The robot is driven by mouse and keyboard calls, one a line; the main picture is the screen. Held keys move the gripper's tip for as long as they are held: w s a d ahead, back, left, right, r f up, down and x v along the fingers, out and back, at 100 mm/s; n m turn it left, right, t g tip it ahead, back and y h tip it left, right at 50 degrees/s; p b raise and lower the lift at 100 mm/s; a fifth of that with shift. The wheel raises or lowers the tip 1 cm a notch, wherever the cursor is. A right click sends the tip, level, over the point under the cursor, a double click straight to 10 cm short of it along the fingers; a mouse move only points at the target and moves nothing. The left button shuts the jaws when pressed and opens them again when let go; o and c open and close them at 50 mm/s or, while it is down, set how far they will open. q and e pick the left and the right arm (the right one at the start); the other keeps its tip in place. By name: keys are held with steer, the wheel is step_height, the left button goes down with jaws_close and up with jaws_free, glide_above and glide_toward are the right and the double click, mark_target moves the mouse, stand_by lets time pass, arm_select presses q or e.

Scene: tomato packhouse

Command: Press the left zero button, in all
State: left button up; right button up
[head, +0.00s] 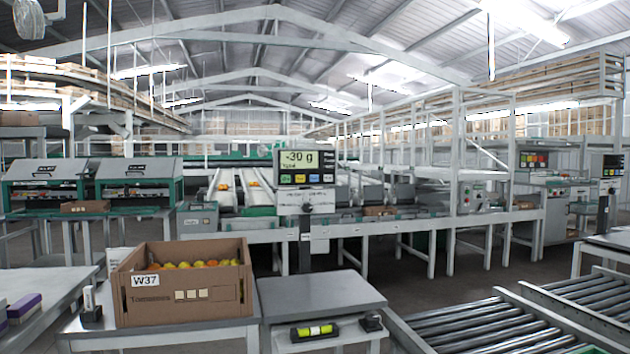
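A scale display (306,165) stands on a post behind a grey weighing platform (315,295) in the middle of the head view. Its lit screen reads -30 g. A row of small coloured keys (305,179) runs below the screen; their labels are too small to tell which is zero. A second, similar display (612,165) stands at the right edge, its reading not legible. Neither of my grippers is in view, and nothing touches the keys.
A cardboard crate (182,308) marked W37, holding tomatoes, stands left of the platform. Roller conveyors (495,325) lie at right. The platform top is bare.

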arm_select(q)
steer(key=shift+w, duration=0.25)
